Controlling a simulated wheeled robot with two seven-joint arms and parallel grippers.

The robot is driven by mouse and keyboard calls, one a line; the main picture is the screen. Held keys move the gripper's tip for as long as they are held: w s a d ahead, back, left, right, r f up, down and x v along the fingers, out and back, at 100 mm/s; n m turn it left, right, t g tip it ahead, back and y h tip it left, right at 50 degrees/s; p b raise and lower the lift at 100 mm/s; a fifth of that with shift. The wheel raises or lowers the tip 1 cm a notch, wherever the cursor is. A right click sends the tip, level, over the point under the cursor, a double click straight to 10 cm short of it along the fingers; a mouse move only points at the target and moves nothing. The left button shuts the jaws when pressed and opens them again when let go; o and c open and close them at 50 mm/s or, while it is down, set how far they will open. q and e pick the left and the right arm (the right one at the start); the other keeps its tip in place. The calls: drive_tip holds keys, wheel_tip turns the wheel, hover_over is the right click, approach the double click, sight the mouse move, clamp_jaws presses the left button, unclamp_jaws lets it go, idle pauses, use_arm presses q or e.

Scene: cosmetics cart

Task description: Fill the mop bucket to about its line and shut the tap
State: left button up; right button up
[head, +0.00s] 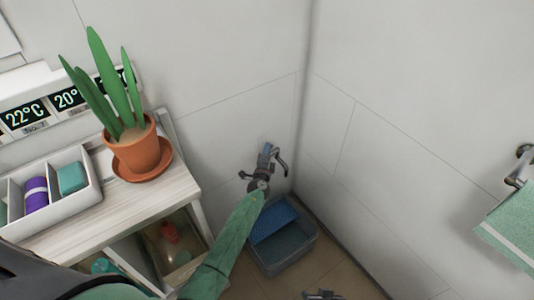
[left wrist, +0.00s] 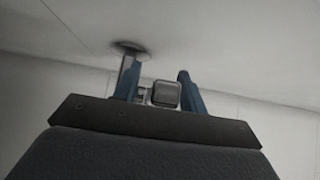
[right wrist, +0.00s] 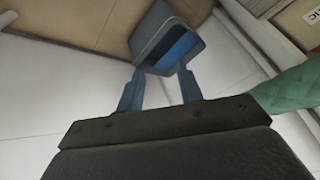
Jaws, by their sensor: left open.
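The grey mop bucket (head: 268,266) stands on the floor in the corner. A bright blue area and a darker blue-grey area show inside; I cannot make out a fill line or a water level. The bucket also shows in the right wrist view (right wrist: 144,48), beyond the fingers. The metal tap (head: 282,164) is on the wall above the bucket. My left gripper (head: 266,155) is at the tap, partly hiding it. In the left wrist view its fingers (left wrist: 158,84) are apart, with a squarish metal tap part between them. My right gripper (right wrist: 158,88) is open and empty.
A shelf unit (head: 110,205) stands left of the bucket, with a potted plant (head: 139,156) and a divided white tray (head: 75,212) on top. A green towel (head: 512,230) hangs on the right wall. Brown floor (head: 335,272) is free right of the bucket.

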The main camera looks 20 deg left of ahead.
use_arm(q)
clamp_jaws()
